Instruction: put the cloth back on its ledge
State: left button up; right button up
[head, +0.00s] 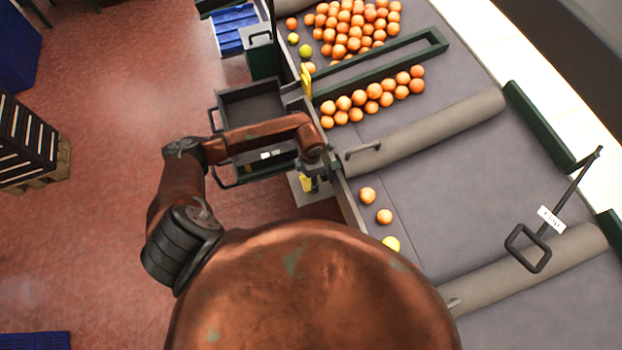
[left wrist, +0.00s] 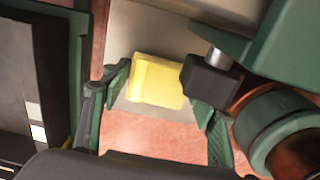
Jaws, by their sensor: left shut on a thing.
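The folded yellow cloth (left wrist: 157,82) is between the fingers of my left gripper (left wrist: 162,92) in the left wrist view. In the head view a bit of the cloth (head: 306,184) shows beside my left gripper (head: 315,188), which points down at the conveyor's left side. The gripper is shut on the cloth. A pale grey plate, which looks like the ledge (head: 299,199), lies under the gripper and cloth; it also shows in the left wrist view (left wrist: 150,38). I cannot tell whether the cloth touches it. My right gripper is not in view.
A dark open tray (head: 250,92) hangs beside the conveyor, close to my left arm. Loose oranges (head: 384,216) and a yellow fruit (head: 391,243) lie on the near belt. More oranges (head: 345,30) lie farther up.

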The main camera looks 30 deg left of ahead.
pick_arm(q)
jog(key=shift+f, duration=0.15)
jog(key=o, duration=1.1)
jog(key=shift+r, duration=0.3)
notch_tip(320, 180, up, 12)
jog(key=shift+f, duration=0.15)
